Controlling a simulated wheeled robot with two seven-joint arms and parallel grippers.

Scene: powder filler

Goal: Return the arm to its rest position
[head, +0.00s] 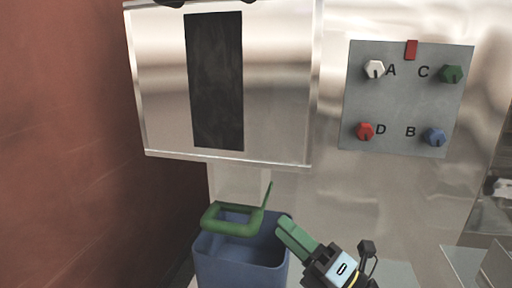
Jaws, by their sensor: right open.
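My right gripper (286,232) comes in from the lower right. Its green-tipped fingers point up and left, beside the right rim of a blue bin (240,268). Nothing shows between the fingers, and I cannot tell from this view whether they touch the bin. A green handle-like loop (232,219) lies over the bin's opening, below the pale spout (240,185) of the metal filler (275,80). My left gripper is not in view.
A grey control panel (400,140) on the steel wall carries white, green, red and blue knobs and a red piece at its top. A reddish-brown wall (80,140) stands at the left. Metal surfaces lie at the lower right.

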